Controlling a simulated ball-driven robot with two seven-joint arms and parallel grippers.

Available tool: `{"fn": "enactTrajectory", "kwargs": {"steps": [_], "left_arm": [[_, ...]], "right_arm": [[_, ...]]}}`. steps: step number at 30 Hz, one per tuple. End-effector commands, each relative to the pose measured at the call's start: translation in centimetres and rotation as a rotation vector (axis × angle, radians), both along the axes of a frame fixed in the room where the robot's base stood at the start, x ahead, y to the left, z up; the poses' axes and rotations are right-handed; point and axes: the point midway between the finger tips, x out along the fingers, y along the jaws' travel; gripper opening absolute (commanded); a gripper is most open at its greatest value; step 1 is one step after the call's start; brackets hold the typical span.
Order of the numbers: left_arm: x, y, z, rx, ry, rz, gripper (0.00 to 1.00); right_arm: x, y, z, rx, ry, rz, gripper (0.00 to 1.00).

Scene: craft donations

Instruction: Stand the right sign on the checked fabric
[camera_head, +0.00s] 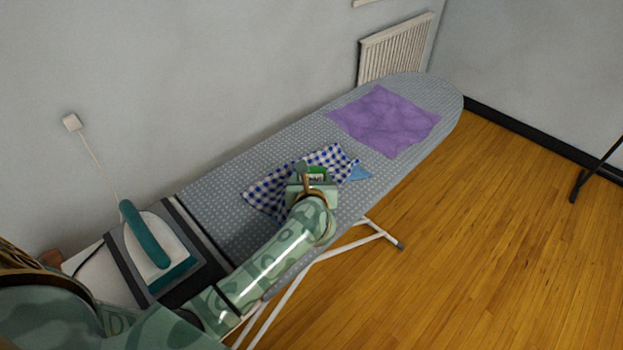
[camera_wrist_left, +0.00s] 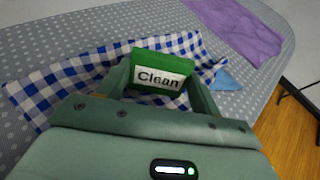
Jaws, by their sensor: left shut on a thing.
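A green sign (camera_head: 316,171) with a white label reading "Clean" is between the fingers of my left gripper (camera_head: 309,180); the sign also shows in the left wrist view (camera_wrist_left: 160,72). The left gripper (camera_wrist_left: 163,80) is shut on it. The sign is at or over the blue and white checked fabric (camera_head: 268,190), which lies rumpled on the ironing board and shows in the left wrist view (camera_wrist_left: 60,87). The fingers and gripper body hide the sign's lower edge, so I cannot tell whether it touches the fabric. My right gripper is not in view.
A purple cloth (camera_head: 385,121) lies at the far end of the grey dotted ironing board (camera_head: 225,190). A small light-blue piece (camera_head: 360,173) lies beside the checked fabric. A teal-handled iron (camera_head: 146,236) stands at the near left end. A wall is behind the board.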

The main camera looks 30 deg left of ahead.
Motion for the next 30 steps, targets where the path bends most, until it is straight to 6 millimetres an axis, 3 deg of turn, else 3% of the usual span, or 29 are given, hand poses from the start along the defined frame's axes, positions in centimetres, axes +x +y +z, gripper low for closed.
{"fn": "enactTrajectory", "kwargs": {"steps": [11,12,14,22,26,30], "left_arm": [[0.0,0.0,-1.0,0.000,0.001,0.000,0.43],[0.0,0.0,-1.0,0.000,0.001,0.000,0.73],[0.0,0.0,-1.0,0.000,0.001,0.000,0.86],[0.0,0.0,-0.8,0.000,0.000,0.000,0.86],[0.0,0.0,0.5,0.000,-0.002,0.000,0.86],[-2.3,-1.1,1.5,-0.004,0.000,0.000,0.86]], "right_arm": [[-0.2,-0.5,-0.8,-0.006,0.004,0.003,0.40],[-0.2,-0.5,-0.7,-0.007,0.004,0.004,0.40],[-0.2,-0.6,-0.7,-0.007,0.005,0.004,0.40],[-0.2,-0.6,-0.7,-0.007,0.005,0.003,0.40],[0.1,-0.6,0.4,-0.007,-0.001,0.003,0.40],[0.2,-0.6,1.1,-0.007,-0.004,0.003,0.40]]}}
